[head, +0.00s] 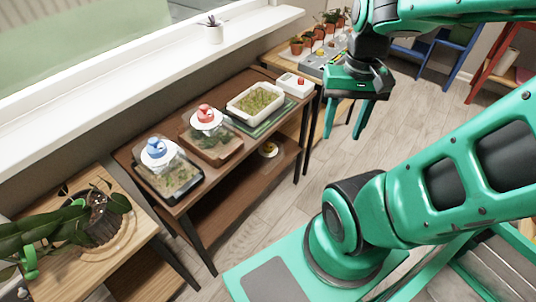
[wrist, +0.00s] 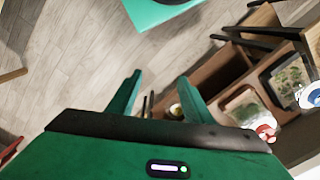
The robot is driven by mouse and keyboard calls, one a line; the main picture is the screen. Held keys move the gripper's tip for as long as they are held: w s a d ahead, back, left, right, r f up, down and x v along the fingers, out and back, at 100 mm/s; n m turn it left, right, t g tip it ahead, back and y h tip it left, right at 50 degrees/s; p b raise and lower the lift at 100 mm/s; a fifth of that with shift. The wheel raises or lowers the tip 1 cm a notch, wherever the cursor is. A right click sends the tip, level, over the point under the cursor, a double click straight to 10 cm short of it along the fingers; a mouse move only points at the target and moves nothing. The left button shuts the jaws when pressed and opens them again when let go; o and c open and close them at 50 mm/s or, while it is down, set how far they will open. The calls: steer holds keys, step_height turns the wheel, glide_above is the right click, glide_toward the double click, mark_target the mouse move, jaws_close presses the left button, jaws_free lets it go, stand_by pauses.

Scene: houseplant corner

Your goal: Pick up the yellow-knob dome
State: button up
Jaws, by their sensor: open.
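A small round whitish piece with a yellow top, which looks like the yellow-knob dome (head: 268,150), sits on the lower shelf of the brown stand. It is small and partly shaded in the head view. It also shows as a small pale and yellow spot between my finger bases in the wrist view (wrist: 176,110). My gripper (head: 342,136) is open and empty, its fingers pointing down over the floor to the right of the stand, apart from the dome. The gripper's fingertips also show in the wrist view (wrist: 161,77).
The top overhangs the lower shelf. A potted plant (head: 95,217) stands at left. The floor (head: 405,118) is clear.

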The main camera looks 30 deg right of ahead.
steer(key=w+d+f+m, duration=0.3)
steer(key=w+f, duration=0.5)
steer(key=w, duration=0.3)
steer(key=m+t+y, duration=0.2)
steer(key=m+t, duration=1.1)
steer(key=m, duration=1.1)
glide_toward(268, 142)
steer(key=x, duration=0.4)
steer(key=shift+w+a+f, duration=0.15)
steer(key=shift+a+f, duration=0.2)
steer(key=shift+f, duration=0.15)
steer(key=shift+d+x, duration=0.2)
steer(key=shift+x, duration=1.2)
steer(key=shift+d+x, duration=0.2)
steer(key=shift+x, duration=1.2)
steer(key=shift+w+a+r, duration=0.1)
steer(key=shift+w, duration=0.05)
jaws_close()
